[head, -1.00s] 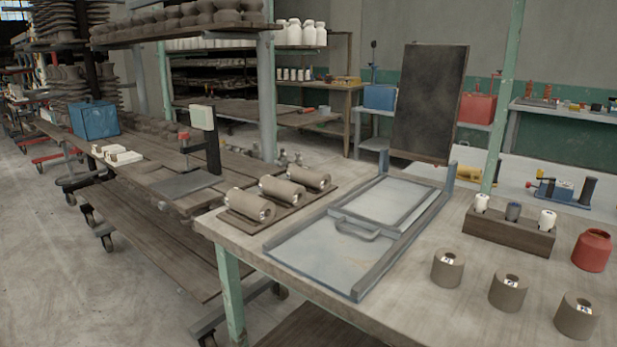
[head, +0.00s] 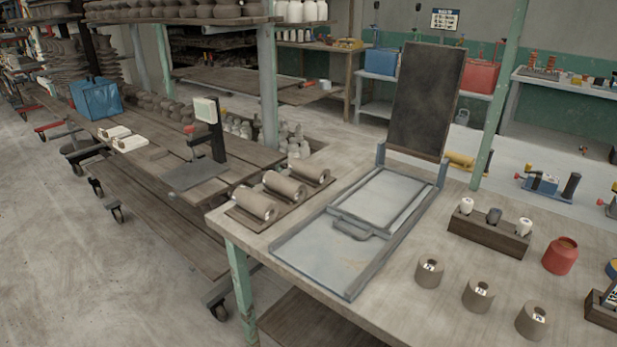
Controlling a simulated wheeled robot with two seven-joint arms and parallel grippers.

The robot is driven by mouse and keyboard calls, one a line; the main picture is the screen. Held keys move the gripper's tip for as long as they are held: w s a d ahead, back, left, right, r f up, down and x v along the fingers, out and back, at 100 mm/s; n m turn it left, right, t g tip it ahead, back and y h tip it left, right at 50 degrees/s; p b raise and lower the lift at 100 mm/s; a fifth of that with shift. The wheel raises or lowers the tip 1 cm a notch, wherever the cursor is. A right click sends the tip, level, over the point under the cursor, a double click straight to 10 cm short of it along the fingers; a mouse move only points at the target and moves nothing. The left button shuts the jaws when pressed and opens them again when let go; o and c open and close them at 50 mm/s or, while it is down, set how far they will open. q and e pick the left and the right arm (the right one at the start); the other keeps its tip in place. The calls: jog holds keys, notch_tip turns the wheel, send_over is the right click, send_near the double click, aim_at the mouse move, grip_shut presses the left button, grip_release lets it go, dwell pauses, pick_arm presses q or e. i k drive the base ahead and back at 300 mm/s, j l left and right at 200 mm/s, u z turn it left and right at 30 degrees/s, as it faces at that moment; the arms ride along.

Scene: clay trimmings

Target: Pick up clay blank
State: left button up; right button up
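Three brown-grey clay cylinders lie on their sides on a dark board (head: 246,220) at the table's left edge. They are a front one (head: 255,203), a middle one (head: 284,187) and a back one (head: 309,172). Three upright clay cylinders with a hole on top and small white labels stand at the front right: left (head: 429,273), middle (head: 477,295) and right (head: 531,320). I cannot tell which of these is meant by clay blank. Neither of my grippers is in view.
A grey metal tray frame with a handle (head: 362,226) fills the table's middle, with a dark upright panel (head: 427,102) behind it. A wooden block (head: 488,236) holds small bottles near a red jar (head: 561,256). A wheeled rack (head: 160,178) stands left.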

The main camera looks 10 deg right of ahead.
aim_at(315, 174)
jog(key=i+j+z, duration=0.1)
jog(key=i+j, duration=0.3)
jog(key=j, duration=0.2)
jog(key=i+j+z, duration=0.15)
jog(key=i+j, duration=0.25)
jog(key=j, duration=0.25)
jog(key=i+j+z, duration=0.25)
jog(key=i+j, duration=0.15)
jog(key=j, duration=0.25)
jog(key=i+j, duration=0.15)
jog(key=j, duration=0.25)
jog(key=i+j+z, duration=0.15)
jog(key=j, duration=0.2)
